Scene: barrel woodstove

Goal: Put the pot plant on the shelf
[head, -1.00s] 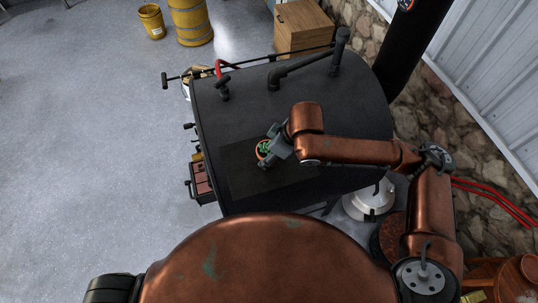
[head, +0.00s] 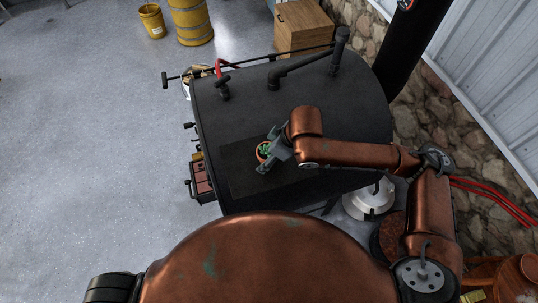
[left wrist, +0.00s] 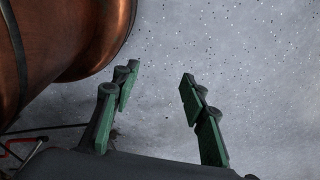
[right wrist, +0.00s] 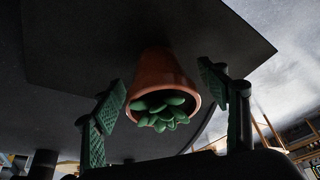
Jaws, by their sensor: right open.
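The pot plant, a small terracotta pot with green succulent leaves, shows in the head view (head: 263,151) on the dark flat shelf (head: 245,180) of the black barrel stove. My right gripper (head: 269,151) is at the pot's right side, its fingers spread. In the right wrist view the pot (right wrist: 160,75) appears upside down between the open fingers of my right gripper (right wrist: 163,85), with a gap visible on each side. My left gripper (left wrist: 160,75) is open and empty in the left wrist view, over grey floor. It does not show in the head view.
The black stove (head: 310,105) has pipes and handles on top. A stove pipe (head: 420,40) rises at the right by a stone wall (head: 460,165). A wooden cabinet (head: 303,27) and yellow barrel (head: 190,22) stand behind. The floor at left is clear.

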